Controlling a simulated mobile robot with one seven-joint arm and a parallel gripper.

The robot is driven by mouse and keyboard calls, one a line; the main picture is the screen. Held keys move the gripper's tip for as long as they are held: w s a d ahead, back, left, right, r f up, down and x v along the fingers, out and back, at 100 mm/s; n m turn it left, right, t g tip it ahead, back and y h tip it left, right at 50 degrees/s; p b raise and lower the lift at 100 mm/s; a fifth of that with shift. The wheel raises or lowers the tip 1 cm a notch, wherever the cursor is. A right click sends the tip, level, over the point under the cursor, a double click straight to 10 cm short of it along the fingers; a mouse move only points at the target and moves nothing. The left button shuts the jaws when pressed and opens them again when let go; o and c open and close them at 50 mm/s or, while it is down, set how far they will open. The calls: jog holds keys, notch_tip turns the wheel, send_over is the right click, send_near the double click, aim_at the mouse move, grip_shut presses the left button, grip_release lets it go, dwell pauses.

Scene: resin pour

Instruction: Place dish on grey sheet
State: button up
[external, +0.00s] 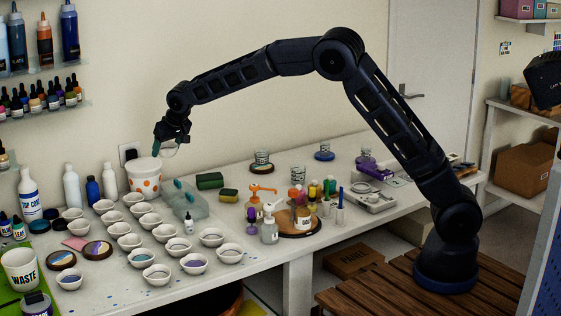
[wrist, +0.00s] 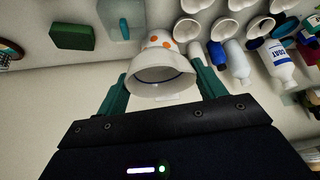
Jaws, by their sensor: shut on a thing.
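My gripper (external: 164,146) is high above the left part of the table, just over the white tub with orange dots. It is shut on a white dish (external: 171,152), which is small and tilted in the external view. In the wrist view the dish (wrist: 162,82) sits between the two teal fingers (wrist: 162,92), its round mouth facing the camera. A pale grey-green sheet (external: 195,211) lies on the table right of the tub, with teal blobs on or by it. Part of it shows at the top of the wrist view (wrist: 113,19).
The white tub with orange dots (external: 146,182) stands below the gripper. Several white cups (external: 156,272) fill the table's front left. Bottles (external: 72,188) stand at the back left. A green sponge (external: 209,181) and a pump bottle (external: 269,232) are right of the sheet.

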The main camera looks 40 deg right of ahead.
jog(key=s+a+n+y, duration=0.2)
jog(key=s+a+n, duration=0.1)
jog(key=s+a, duration=1.55)
jog(key=n+g+y, duration=0.1)
jog(key=n, duration=0.2)
send_over(114, 293)
jog(key=s+d, duration=0.1)
jog(key=s, duration=0.1)
jog(key=f, duration=2)
jog(key=shift+w+d, duration=0.15)
jog(key=shift+w, duration=0.05)
jog(key=shift+f, duration=0.1)
jog(key=o, duration=1)
jog(key=v, duration=1.2)
jog(key=shift+w+r, duration=0.25)
